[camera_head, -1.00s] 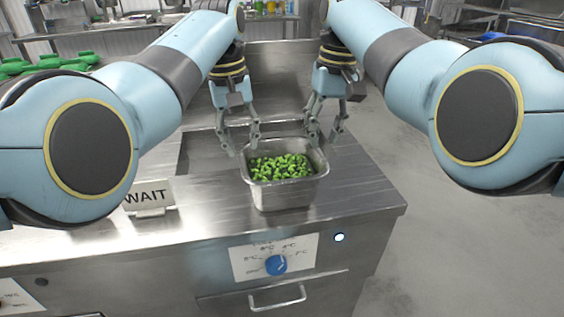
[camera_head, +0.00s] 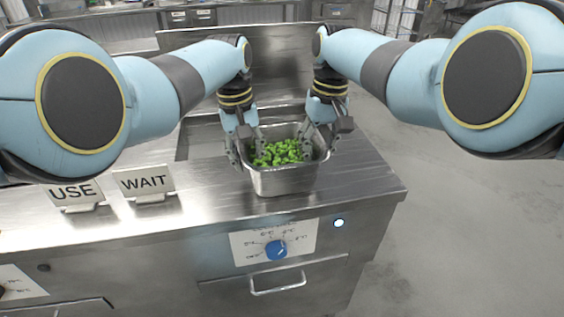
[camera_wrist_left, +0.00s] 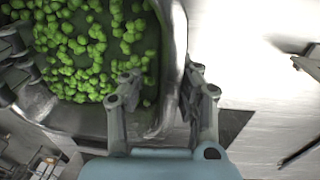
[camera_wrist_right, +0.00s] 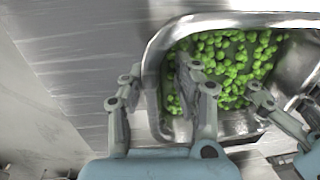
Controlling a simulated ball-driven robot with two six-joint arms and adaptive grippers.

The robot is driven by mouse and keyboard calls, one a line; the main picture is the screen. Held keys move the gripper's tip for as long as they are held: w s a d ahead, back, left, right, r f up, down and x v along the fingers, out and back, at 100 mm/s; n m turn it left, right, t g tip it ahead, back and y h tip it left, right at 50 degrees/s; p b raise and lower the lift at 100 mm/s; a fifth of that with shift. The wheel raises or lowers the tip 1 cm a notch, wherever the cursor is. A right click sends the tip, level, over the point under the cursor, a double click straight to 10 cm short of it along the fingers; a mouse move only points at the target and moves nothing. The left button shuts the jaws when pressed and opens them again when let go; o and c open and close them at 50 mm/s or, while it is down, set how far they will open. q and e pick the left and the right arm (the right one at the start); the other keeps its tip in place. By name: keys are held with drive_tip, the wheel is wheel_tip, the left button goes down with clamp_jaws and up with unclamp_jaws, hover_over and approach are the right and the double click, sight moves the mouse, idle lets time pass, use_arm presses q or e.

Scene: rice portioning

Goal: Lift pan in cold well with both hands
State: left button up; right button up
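A steel pan (camera_head: 285,182) holds green pieces (camera_head: 280,152) and sits at the cold well in the counter. My left gripper (camera_head: 244,152) is at the pan's left wall. In the left wrist view its open fingers (camera_wrist_left: 160,90) stand on either side of the pan's rim (camera_wrist_left: 172,50). My right gripper (camera_head: 320,145) is at the right wall. In the right wrist view its open fingers (camera_wrist_right: 160,92) straddle the rim (camera_wrist_right: 152,65), with visible gaps. The pan's far edge is partly hidden by my grippers.
A WAIT sign (camera_head: 145,184) and a USE sign (camera_head: 77,195) stand on the counter left of the pan. A blue dial (camera_head: 276,250) and a drawer handle (camera_head: 277,288) are on the front panel. Bare counter (camera_head: 360,180) lies right of the pan.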

use_arm(q)
drive_tip(key=shift+w+f, duration=0.15)
drive_tip(key=shift+f, duration=0.45)
use_arm(e)
drive_tip(key=shift+w+f, duration=0.15)
drive_tip(key=shift+f, duration=0.45)
use_arm(q)
drive_tip(key=shift+d+f, duration=0.1)
drive_tip(key=shift+f, duration=0.4)
use_arm(e)
drive_tip(key=shift+f, duration=0.45)
drive_tip(key=shift+a, duration=0.1)
use_arm(q)
clamp_jaws()
use_arm(e)
clamp_jaws()
